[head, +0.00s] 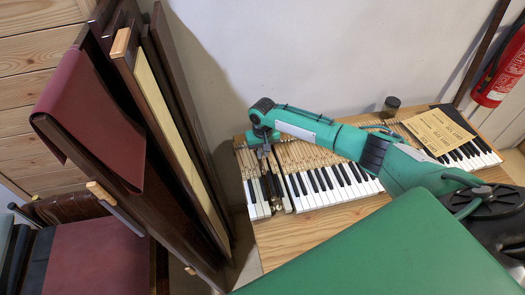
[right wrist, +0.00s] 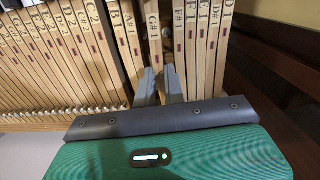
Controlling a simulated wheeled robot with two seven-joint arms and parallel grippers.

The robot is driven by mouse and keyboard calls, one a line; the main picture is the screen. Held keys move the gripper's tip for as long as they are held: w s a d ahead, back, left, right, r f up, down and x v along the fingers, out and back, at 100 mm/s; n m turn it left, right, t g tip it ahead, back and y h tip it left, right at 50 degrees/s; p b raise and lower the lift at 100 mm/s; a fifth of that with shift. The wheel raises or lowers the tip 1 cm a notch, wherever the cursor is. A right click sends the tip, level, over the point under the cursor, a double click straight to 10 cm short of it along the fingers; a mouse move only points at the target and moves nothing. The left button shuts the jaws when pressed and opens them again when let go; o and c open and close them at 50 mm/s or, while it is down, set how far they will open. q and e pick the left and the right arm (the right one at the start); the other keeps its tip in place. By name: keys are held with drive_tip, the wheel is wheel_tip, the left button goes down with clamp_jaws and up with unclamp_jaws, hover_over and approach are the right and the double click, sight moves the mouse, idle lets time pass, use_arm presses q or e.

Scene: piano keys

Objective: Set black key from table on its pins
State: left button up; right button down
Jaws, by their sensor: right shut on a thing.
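My right gripper (head: 264,150) is over the left end of the keyboard. In the right wrist view its two grey fingers (right wrist: 160,84) are shut on a wooden key stick (right wrist: 154,35) marked G#, the black key's long wooden part. The stick lies among the other labelled sticks, roughly in line with them. A dark gap shows beside it on the right. In the head view the keyboard has a dark gap (head: 285,192) near its left end, between white keys. The pins are too small or hidden to tell whether the key sits on them. My left gripper is not in view.
Seated white and black keys (head: 335,186) run right of the gap. Yellow papers (head: 438,131) lie on the right-hand keys, and a dark jar (head: 391,104) stands behind. Dark panels (head: 165,120) lean close at the left. The wooden table front (head: 300,232) is bare.

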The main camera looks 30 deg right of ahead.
drive_tip(key=shift+p, duration=0.6)
idle(0.8)
drive_tip(key=shift+p, duration=0.55)
idle(0.5)
drive_tip(key=shift+f+b, duration=0.3)
drive_tip(key=shift+f, duration=0.55)
idle(0.6)
drive_tip(key=c, duration=1.8)
unclamp_jaws()
drive_tip(key=shift+r, duration=0.1)
